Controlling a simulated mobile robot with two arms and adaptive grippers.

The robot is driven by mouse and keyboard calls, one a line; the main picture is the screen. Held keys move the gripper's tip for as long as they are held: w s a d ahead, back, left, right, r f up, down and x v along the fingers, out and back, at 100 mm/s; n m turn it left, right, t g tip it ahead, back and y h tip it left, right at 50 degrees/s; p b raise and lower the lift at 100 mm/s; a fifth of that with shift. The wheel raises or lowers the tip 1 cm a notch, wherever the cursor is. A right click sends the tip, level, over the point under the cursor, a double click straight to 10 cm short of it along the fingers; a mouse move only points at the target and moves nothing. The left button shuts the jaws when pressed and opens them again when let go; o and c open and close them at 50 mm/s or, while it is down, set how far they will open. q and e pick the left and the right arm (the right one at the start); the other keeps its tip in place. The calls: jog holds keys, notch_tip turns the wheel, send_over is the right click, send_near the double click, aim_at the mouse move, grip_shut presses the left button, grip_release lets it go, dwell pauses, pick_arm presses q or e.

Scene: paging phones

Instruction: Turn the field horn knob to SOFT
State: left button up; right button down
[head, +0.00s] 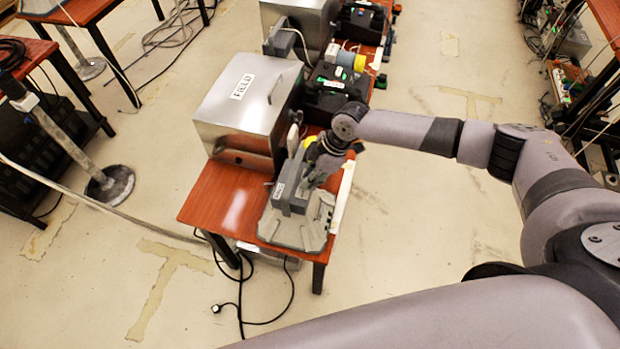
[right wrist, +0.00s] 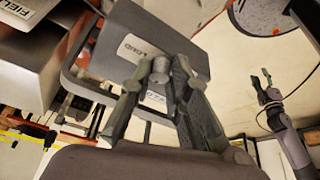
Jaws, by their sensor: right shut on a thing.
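The field horn is a grey unit (head: 290,190) at the near end of the red-brown table; its labelled grey face (right wrist: 150,40) fills the upper middle of the right wrist view. The knob (right wrist: 160,66) is a small grey cylinder on that face. A LOUD label (right wrist: 132,48) is left of it; a second label (right wrist: 155,98) below is partly hidden by the fingers. My right gripper (head: 314,172) reaches the unit from the right, its fingers (right wrist: 158,85) shut on the knob from both sides. My left gripper (right wrist: 262,80) shows apart at right, fingers spread and empty.
A silver box labelled FIELD (head: 235,110) stands behind the horn on the table (head: 212,200). Black devices (head: 330,90) and another silver box (head: 300,20) stand farther back. A post on a round base (head: 108,186) and cables are at left.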

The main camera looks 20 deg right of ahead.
jog(key=n+b, duration=0.1)
jog(key=n+g+b, duration=0.1)
jog(key=n+b, duration=0.1)
jog(key=shift+w+f+b, duration=0.2)
jog(key=shift+b, duration=0.1)
jog(key=shift+r+n+g+b, duration=0.1)
jog(key=shift+n+g+b, duration=0.4)
jog(key=shift+n+b, duration=0.5)
jog(key=shift+w+r+n+g+b, duration=0.15)
jog(key=shift+n+g+b, duration=0.15)
jog(key=shift+n+b, duration=0.35)
jog(key=shift+n, duration=0.25)
jog(key=c, duration=1.5)
grip_release()
